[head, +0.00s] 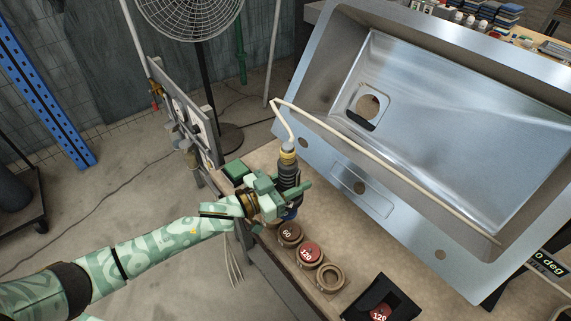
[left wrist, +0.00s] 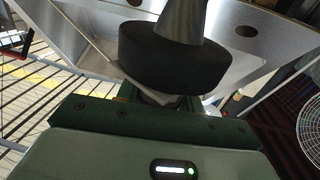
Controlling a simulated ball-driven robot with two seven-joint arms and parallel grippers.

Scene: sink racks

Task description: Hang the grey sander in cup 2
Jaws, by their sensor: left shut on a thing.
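The grey sander (head: 289,174), a dark upright body with a yellow collar and a cream hose at its top, is in my left gripper (head: 283,189). The gripper is shut on it above the bench's left edge. In the left wrist view, a wide black round part and grey tapered neck of the held tool (left wrist: 175,55) show close up. A row of round cups runs along the bench edge: one with a brown 80 disc (head: 290,233), one with a red 120 disc (head: 309,254), and an open one (head: 330,278). No cup number is readable. My right gripper is not in view.
A large tilted steel sink (head: 440,120) fills the right, with the cream hose (head: 390,168) lying across its near rim. A black holder with a red 120 disc (head: 380,313) is at the front. A fan (head: 190,12) and an upright tool panel (head: 185,110) stand behind left.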

